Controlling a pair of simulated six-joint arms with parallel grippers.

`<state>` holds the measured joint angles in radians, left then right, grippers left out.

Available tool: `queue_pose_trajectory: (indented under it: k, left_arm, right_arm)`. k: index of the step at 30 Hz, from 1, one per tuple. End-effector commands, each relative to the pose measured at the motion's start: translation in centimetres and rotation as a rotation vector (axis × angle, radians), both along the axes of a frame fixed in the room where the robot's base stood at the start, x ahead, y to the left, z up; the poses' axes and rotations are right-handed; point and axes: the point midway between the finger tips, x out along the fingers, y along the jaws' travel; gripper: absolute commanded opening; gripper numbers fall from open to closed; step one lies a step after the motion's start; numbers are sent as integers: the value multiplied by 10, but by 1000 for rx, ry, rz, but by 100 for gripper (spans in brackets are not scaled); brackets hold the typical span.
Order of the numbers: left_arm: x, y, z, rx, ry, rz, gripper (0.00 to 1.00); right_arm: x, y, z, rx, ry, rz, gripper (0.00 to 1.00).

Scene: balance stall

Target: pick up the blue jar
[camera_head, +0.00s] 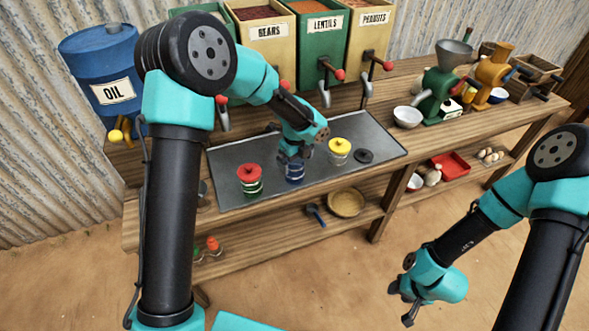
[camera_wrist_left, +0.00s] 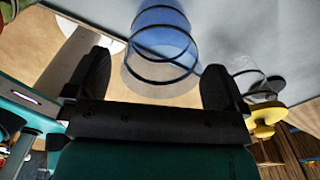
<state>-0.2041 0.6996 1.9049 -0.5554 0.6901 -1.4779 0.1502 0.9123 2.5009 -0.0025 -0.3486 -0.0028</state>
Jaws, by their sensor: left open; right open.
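The blue jar (camera_head: 294,174) stands on the grey metal tray (camera_head: 228,190), between a red-lidded jar with green (camera_head: 249,180) and a yellow-lidded jar (camera_head: 340,151). My left gripper (camera_head: 291,156) is at the blue jar's top and hides much of it. In the left wrist view the blue jar (camera_wrist_left: 162,45) appears as clear glass with blue inside, just beyond the two open fingers (camera_wrist_left: 155,85) and between their lines. The fingers do not appear closed on it. My right gripper (camera_head: 407,303) is open and empty, low at the right, away from the bench.
A dark round disc (camera_head: 364,156) lies on the tray's right part. Bins with red-knobbed levers (camera_head: 326,72) stand behind the tray, and a blue oil drum (camera_head: 103,70) at left. A white bowl (camera_head: 407,117) and grinders (camera_head: 437,92) stand at right.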

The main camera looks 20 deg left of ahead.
Motion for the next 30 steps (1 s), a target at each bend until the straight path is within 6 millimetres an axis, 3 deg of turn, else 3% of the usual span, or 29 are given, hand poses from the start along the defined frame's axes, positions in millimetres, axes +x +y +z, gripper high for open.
queue_pose_trajectory:
  k: [6,20,30]
  left_arm:
    - [0,0,-18,-1,-1,0,100]
    - [0,0,-17,-1,-1,0,99]
    - [0,0,-17,-1,-1,1,66]
  right_arm:
    - [0,0,0,0,0,0,43]
    - [0,0,0,0,0,0,43]
    - [0,0,0,0,0,0,43]
